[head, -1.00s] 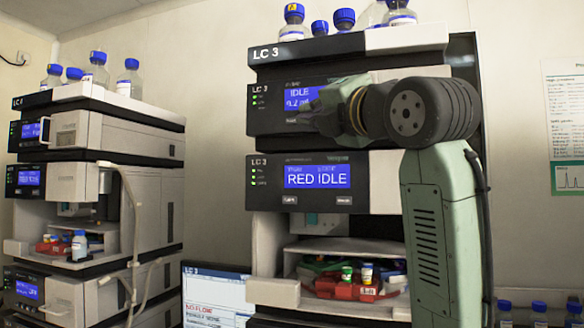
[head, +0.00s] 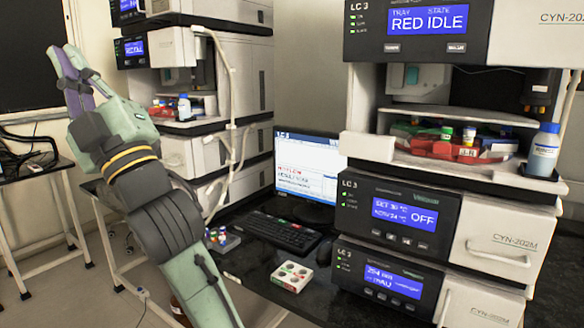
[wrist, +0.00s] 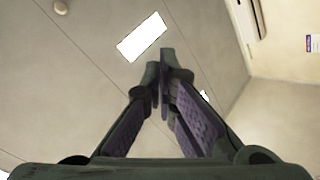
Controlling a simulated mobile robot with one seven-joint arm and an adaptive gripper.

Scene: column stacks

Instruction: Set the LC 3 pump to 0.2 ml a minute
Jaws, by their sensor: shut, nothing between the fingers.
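The LC 3 pump is not visible in either view now; the head view cuts the LC 3 stack off above the tray module (head: 440,75), whose screen reads RED IDLE. My gripper (head: 65,50) is at the left in the head view, raised and pointing up, well away from the LC 3 stack. Its purple fingers are shut and empty. In the wrist view my gripper (wrist: 166,52) points at the ceiling, with its fingertips together. The LC 3 monitor (head: 307,178) stands between the stacks and shows a red line of text too small to read.
Below the tray module are an open bay with red and green racks, a blue-capped bottle (head: 544,150), an oven module (head: 400,215) reading OFF and a lower module (head: 385,280). A keyboard (head: 280,232) and a small button box (head: 291,276) lie on the bench. Another stack (head: 240,85) stands behind my arm.

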